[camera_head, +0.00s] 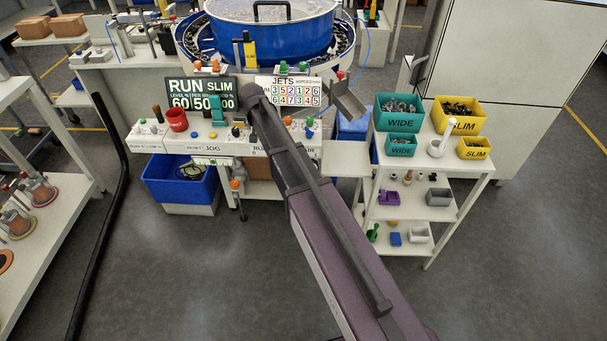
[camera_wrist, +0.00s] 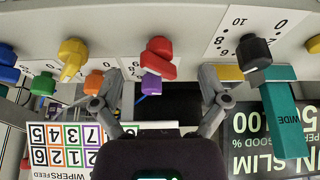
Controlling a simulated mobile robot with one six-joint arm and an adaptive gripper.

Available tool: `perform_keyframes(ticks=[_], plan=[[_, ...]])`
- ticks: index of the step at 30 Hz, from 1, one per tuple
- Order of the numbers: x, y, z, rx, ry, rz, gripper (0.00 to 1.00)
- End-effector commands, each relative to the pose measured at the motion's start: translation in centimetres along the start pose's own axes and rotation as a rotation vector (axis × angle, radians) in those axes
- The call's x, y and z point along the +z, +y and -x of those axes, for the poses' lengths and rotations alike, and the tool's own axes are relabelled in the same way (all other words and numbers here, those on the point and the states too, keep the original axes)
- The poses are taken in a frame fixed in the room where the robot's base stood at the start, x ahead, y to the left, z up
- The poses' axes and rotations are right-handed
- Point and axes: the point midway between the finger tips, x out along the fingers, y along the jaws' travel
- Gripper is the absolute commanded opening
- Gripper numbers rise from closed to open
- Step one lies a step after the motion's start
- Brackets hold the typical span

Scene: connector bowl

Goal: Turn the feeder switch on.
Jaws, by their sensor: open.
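My gripper (camera_wrist: 153,90) is open and empty in the wrist view, with its fingers spread wide. A red knob (camera_wrist: 158,58) and a purple knob (camera_wrist: 151,85) on the pale panel show between and beyond the fingers; I cannot tell whether the fingers touch either. A yellow knob (camera_wrist: 73,58) and an orange knob (camera_wrist: 94,82) are left of them, a black dial (camera_wrist: 253,52) right. No readable label shows which control is the feeder switch. In the head view my arm's end is over the control bench (camera_head: 228,149) and hides the fingers and some controls.
A black RUN SLIM display (camera_head: 201,93) and a white JETS board (camera_head: 291,91) stand behind the controls. The blue feeder bowl (camera_head: 270,35) is behind. A shelf cart (camera_head: 479,166) stands right; the front floor is clear.

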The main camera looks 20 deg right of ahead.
Motion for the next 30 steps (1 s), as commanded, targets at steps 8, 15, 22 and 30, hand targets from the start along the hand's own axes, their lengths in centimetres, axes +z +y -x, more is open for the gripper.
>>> perform_keyframes(ticks=[8,15,22,30], plan=[[-0.03,0.21,-0.01,-0.060,0.000,0.144,0.94],[-0.04,0.25,-0.02,-0.112,0.000,0.270,0.94],[-0.10,0.36,-0.04,-0.162,0.000,0.389,0.94],[-0.15,0.41,-0.06,-0.220,0.000,0.531,0.94]])
